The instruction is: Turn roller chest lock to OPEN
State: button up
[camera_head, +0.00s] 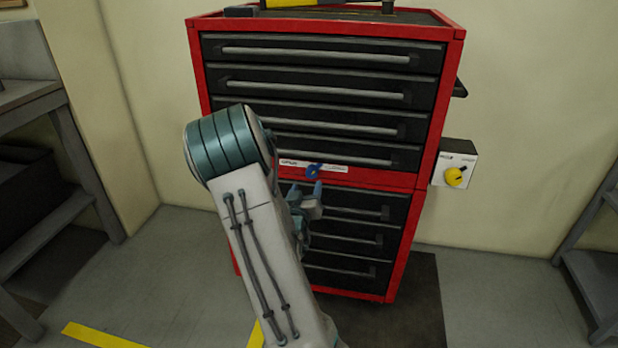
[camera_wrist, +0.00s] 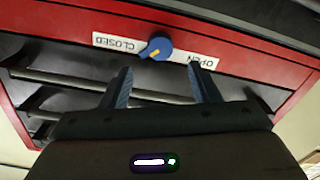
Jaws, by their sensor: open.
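The roller chest (camera_head: 402,182) is red with black drawers. Its lock is a small blue knob (camera_head: 313,170) on the red band between the upper and lower drawers. In the wrist view the knob (camera_wrist: 156,46) has a yellow pointer mark and sits between a CLOSED label (camera_wrist: 117,42) and an OPEN label (camera_wrist: 196,57), with the lettering upside down. The exact pointer direction is hard to tell. My gripper (camera_head: 306,190) is open and empty just in front of the knob. In the wrist view its two fingers (camera_wrist: 161,80) stand either side below the knob, apart from it.
A grey box with a yellow rotary switch (camera_head: 455,177) is on the wall right of the chest. A yellow-handled tool (camera_head: 292,3) lies on the chest top. Shelving stands at left (camera_head: 68,150) and right (camera_head: 600,270). Several drawer handles protrude near my gripper.

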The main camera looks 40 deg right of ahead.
aim_at(311, 174)
jog(key=x, duration=0.6)
jog(key=shift+w+d+f, duration=0.25)
jog(key=shift+a+r, duration=0.1)
jog(key=shift+r, duration=0.15)
jog(key=c, duration=1)
